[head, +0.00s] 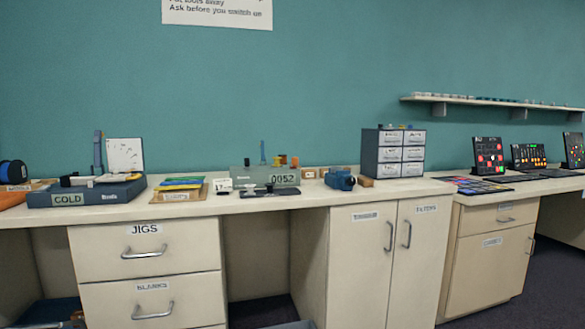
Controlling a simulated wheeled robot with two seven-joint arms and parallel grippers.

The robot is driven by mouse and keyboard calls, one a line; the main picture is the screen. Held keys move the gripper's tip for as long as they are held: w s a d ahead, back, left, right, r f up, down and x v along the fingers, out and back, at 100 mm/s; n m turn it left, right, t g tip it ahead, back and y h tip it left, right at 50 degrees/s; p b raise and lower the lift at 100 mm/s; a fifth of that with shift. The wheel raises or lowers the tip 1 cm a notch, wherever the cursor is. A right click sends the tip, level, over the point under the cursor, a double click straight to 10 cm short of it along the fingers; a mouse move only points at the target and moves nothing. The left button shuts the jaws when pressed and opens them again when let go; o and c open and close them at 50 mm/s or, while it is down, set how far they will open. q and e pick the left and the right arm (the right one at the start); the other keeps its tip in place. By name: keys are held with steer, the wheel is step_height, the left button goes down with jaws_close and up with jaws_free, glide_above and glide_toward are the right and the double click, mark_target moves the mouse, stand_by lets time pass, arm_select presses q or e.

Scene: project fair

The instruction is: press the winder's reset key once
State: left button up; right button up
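A grey-green box with a counter panel reading what looks like 0052 (284,179) stands on the long counter, a little right of the picture's middle left. It appears to be the winder (243,178). Small orange, yellow and blue parts (282,160) stand on or behind it. A flat dark piece (270,192) lies in front of it. The reset key is too small to make out. Neither of my grippers is in view.
On the counter (320,197) are a blue box marked COLD (80,195), a tray of coloured strips (181,187), a blue device (341,180) and a drawer cabinet (393,153). Drawers (147,265) and cupboard doors (362,260) are shut below. Lit panels (488,156) stand at right.

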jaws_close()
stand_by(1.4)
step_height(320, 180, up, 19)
steer(key=p, duration=1.9)
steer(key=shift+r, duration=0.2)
